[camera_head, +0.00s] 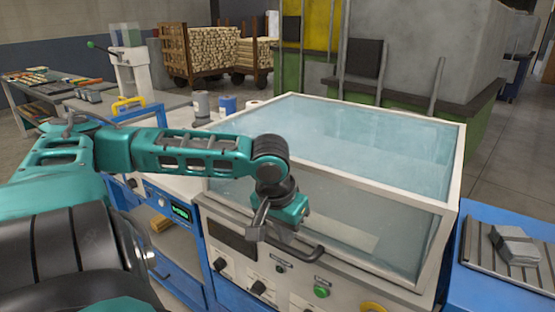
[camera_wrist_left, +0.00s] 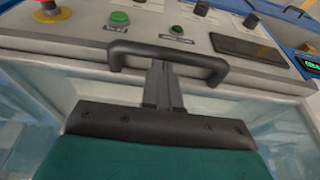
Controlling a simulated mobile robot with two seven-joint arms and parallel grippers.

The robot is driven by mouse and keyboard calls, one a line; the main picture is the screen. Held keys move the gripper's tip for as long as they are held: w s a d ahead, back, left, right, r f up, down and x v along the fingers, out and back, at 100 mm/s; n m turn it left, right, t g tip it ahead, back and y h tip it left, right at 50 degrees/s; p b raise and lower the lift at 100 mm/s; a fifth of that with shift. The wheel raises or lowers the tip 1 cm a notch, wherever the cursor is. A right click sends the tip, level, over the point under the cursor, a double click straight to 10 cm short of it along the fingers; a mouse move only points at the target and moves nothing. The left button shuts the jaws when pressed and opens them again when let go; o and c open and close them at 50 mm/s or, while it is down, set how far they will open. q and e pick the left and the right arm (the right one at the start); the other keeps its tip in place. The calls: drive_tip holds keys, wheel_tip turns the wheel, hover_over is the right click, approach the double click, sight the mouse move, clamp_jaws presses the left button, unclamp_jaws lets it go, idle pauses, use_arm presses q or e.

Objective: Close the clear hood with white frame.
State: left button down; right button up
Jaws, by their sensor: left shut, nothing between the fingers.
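The clear hood with a white frame (camera_head: 440,222) sits low over the white machine, its front lower edge close along the control panel. I cannot tell whether it is fully seated. Its black handle (camera_head: 308,254) sticks out at the front and also shows in the left wrist view (camera_wrist_left: 205,65). My left gripper (camera_head: 288,234) is at the handle, pointing down. In the left wrist view its fingers (camera_wrist_left: 160,68) are together and empty, with the tips right at the handle bar. Whether they touch it is unclear. My right gripper is out of view.
The control panel has a green button (camera_head: 321,292) and dark knobs (camera_head: 258,287). A red emergency button (camera_wrist_left: 47,10) shows in the wrist view. A blue bench with a grey slatted plate (camera_head: 488,262) stands at right. A bench with small jars (camera_head: 201,104) stands behind my left arm.

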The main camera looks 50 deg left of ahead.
use_arm(q)
wheel_tip(320, 180, up, 3)
drive_tip(key=shift+w+r+p, duration=0.1)
drive_tip(key=shift+r+p, duration=0.05)
drive_tip(key=shift+p, duration=1.05)
drive_tip(key=shift+r, duration=0.1)
drive_tip(key=shift+s+r+p, duration=0.3)
drive_tip(key=shift+s+r, duration=0.05)
drive_tip(key=shift+r, duration=0.2)
drive_tip(key=s+d+r+p, duration=0.1)
drive_tip(key=s+r, duration=0.2)
drive_tip(key=r, duration=0.3)
drive_tip(key=shift+s+r, duration=0.4)
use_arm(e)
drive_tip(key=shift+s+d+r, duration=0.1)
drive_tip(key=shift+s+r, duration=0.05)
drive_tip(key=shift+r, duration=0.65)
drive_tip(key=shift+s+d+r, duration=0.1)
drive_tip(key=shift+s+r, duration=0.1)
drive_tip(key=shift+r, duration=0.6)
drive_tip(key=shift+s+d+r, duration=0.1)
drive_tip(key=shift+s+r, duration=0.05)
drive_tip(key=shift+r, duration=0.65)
use_arm(q)
drive_tip(key=shift+d+f, duration=0.1)
drive_tip(key=shift+d, duration=0.05)
